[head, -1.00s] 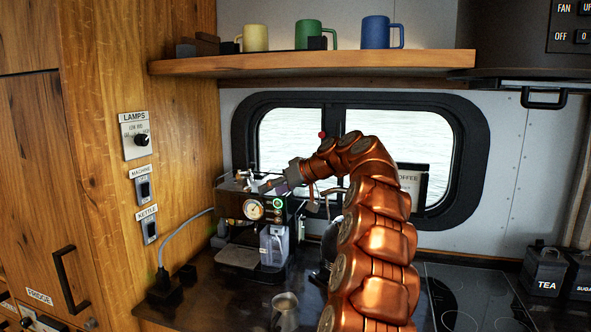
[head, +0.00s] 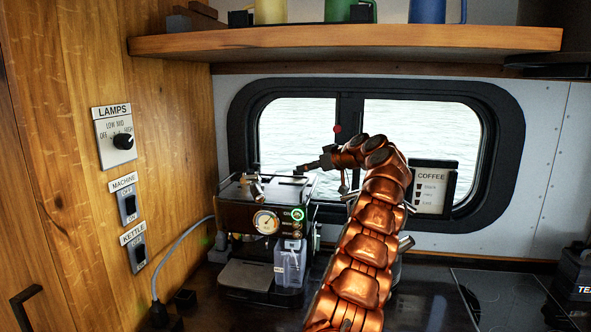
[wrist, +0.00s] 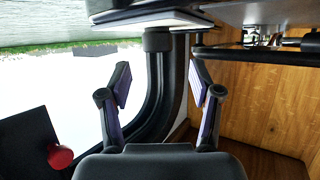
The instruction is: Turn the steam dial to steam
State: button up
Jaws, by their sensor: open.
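The coffee machine (head: 238,215) stands on the counter by the wood wall. Its front has a round white gauge (head: 266,222), a green-lit round control (head: 297,214) and small dark controls below it. No label lets me tell which one is the steam dial. My gripper (head: 303,168) is above the machine's right top edge, pointing left. In the wrist view my gripper (wrist: 160,79) is open, with nothing between its fingers. Metal parts, seemingly of the machine's top (wrist: 270,35), show at the upper right, away from the fingers.
A shelf (head: 350,42) with mugs hangs above. The window (head: 420,130) is behind my arm, with a red ball (head: 337,129) near its divider. The LAMPS dial (head: 123,141), MACHINE switch (head: 130,204) and KETTLE switch (head: 139,254) are on the left wall. A clear tank (head: 290,265) sits at the machine's front.

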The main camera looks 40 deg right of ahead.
jog(key=p+x, duration=0.2)
jog(key=x, duration=0.4)
jog(key=shift+d+f, duration=0.15)
jog(key=shift+f, duration=0.05)
jog(key=c, duration=1.1)
jog(key=shift+c, duration=0.3)
